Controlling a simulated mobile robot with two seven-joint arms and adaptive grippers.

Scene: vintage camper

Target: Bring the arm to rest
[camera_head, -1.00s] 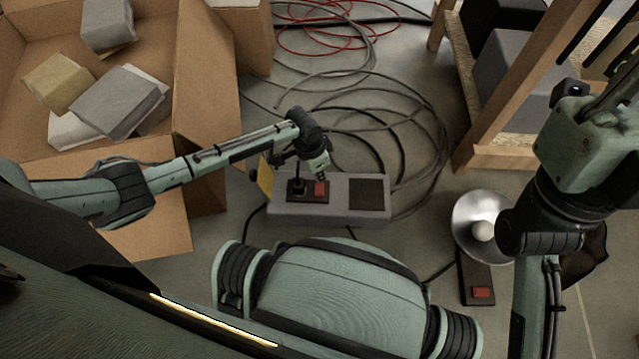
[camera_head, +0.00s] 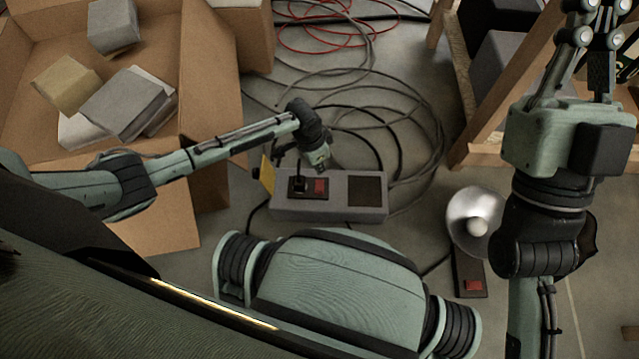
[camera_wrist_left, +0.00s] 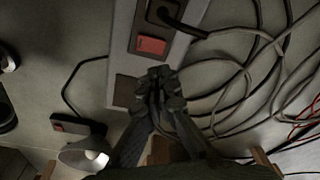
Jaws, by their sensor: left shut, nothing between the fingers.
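My left arm (camera_head: 190,160) reaches in from the left in the head view. Its gripper end (camera_head: 319,158) hangs over a grey power box with a red switch (camera_head: 345,195). In the left wrist view the left gripper (camera_wrist_left: 160,78) is shut and empty, its fingertips over the box near the red switch (camera_wrist_left: 151,45). Whether the fingertips touch the box is unclear. My right arm stands at the right, and its gripper (camera_head: 600,25) points up at the top edge. Its fingertips are cut off there.
An open cardboard box (camera_head: 215,100) with several blocks stands at the left. Loose cables (camera_head: 400,115) lie on the floor behind the power box. A lamp with a metal reflector (camera_head: 468,205) lies near my right arm. A wooden frame (camera_head: 500,110) stands at upper right.

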